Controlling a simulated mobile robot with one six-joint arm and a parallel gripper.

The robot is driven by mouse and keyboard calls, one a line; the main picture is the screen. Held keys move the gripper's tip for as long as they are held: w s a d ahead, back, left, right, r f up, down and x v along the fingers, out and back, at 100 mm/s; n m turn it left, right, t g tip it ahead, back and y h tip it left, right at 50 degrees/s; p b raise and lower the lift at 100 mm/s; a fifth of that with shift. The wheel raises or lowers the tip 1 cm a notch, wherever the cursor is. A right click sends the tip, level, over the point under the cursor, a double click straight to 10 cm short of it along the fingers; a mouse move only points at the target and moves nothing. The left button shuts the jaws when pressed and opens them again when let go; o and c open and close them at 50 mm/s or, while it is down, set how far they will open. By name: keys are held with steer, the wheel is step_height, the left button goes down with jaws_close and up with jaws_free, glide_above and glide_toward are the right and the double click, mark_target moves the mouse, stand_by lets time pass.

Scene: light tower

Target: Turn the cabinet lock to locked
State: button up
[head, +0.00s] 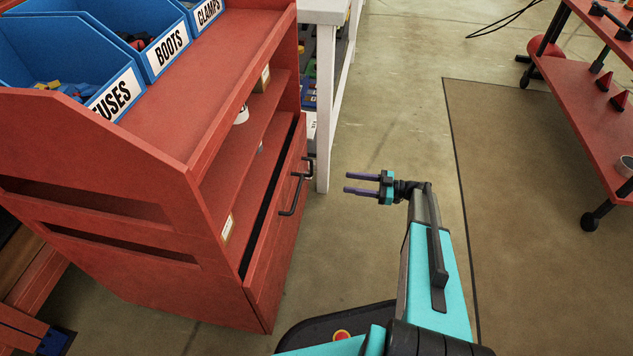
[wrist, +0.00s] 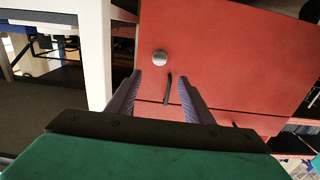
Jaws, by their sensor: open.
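The red cabinet (head: 150,215) stands at the left in the head view. Its front panel (wrist: 225,60) fills much of the wrist view. A round silver lock (wrist: 159,58) sits on that panel; its keyway and turn position are too small to make out. I cannot pick out the lock in the head view. A dark bar handle (head: 292,195) is on the cabinet front; it also shows below the lock in the wrist view (wrist: 168,90). My gripper (head: 347,182) is open and empty, apart from the cabinet. In the wrist view its fingers (wrist: 160,80) frame the space below the lock.
A white table leg (head: 325,120) stands just behind the cabinet and shows left of the panel in the wrist view (wrist: 95,50). Blue bins (head: 80,60) sit on the cabinet top. A red shelf cart (head: 590,90) stands at the right. The floor between is clear.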

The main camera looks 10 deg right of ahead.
stand_by(0.4)
steer(key=b+x, duration=0.3)
steer(key=x, duration=1.1)
steer(key=shift+d+r, duration=0.1)
steer(key=shift+d, duration=0.05)
steer(key=shift+c, duration=0.2)
steer(key=c, duration=1)
